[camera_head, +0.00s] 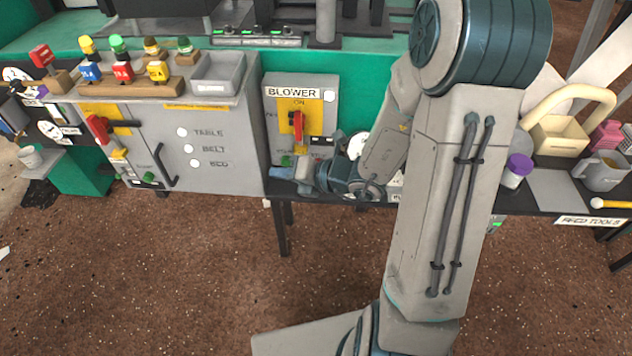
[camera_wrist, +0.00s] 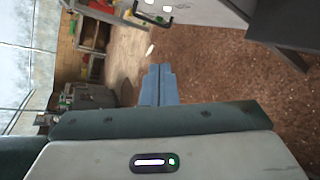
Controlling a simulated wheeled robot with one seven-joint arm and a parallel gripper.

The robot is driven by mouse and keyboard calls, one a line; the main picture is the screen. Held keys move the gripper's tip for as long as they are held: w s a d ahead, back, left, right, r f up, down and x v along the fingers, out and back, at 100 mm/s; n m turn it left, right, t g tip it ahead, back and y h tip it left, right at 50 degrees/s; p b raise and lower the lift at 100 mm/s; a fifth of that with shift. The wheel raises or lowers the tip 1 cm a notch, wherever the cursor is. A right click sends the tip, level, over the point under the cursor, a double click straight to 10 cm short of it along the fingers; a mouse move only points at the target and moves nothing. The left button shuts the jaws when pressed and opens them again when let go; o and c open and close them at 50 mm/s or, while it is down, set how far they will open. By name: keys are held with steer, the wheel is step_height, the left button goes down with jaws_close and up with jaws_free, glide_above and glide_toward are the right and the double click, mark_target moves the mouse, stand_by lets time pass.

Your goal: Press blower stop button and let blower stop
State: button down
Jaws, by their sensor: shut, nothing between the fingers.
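The grey blower box (camera_head: 315,88) carries a "BLOWER" label and a red handle on a yellow plate (camera_head: 297,122). A green button (camera_head: 286,160) sits low on the box at left. I cannot make out the stop button; my wrist and arm cover the lower right of the box. My gripper (camera_head: 277,172) is just below the green button, pointing left; contact cannot be told. In the wrist view my gripper (camera_wrist: 160,68) has its blue fingers together, empty, with floor beyond.
A grey cabinet (camera_head: 225,150) with a black handle stands left of the blower box. A dark shelf (camera_head: 530,205) at right holds a purple-lidded jar (camera_head: 517,170) and a jug (camera_head: 600,172). The brown floor (camera_head: 180,270) is open in front.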

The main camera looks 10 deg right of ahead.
steer(key=w+d+f+m+t+h+b, duration=0.1)
steer(key=d+f+m+h+b, duration=0.1)
steer(key=f+m, duration=0.3)
steer(key=w+d+f+m+t+h+b, duration=0.1)
steer(key=w+d+f+m+h+b, duration=0.1)
steer(key=f, duration=0.5)
steer(key=w+d+f+m+t+h+b, duration=0.1)
steer(key=d+f+m+h+b, duration=0.1)
steer(key=d+f+m+b, duration=0.2)
steer(key=shift+w+d+f+m+t, duration=0.1)
steer(key=shift+d+f+m, duration=0.15)
steer(key=shift+f+m, duration=0.45)
steer(key=shift+w+d+f+m+t, duration=0.1)
steer(key=shift+d+f+m, duration=0.2)
steer(key=shift+m, duration=0.65)
steer(key=shift+w+d+f+m+t, duration=0.1)
steer(key=shift+d+f+m, duration=0.1)
steer(key=shift+f+m, duration=0.55)
steer(key=shift+r, duration=0.2)
steer(key=w, duration=0.2)
steer(key=w+d, duration=0.1)
steer(key=w, duration=0.1)
steer(key=w+d, duration=0.1)
steer(key=w, duration=0.2)
steer(key=shift+d+r, duration=0.1)
steer(key=shift+d, duration=0.05)
steer(key=shift+w+d+p, duration=0.2)
steer(key=shift+w+p, duration=0.2)
steer(key=shift+w, duration=0.3)
steer(key=shift+w, duration=0.1)
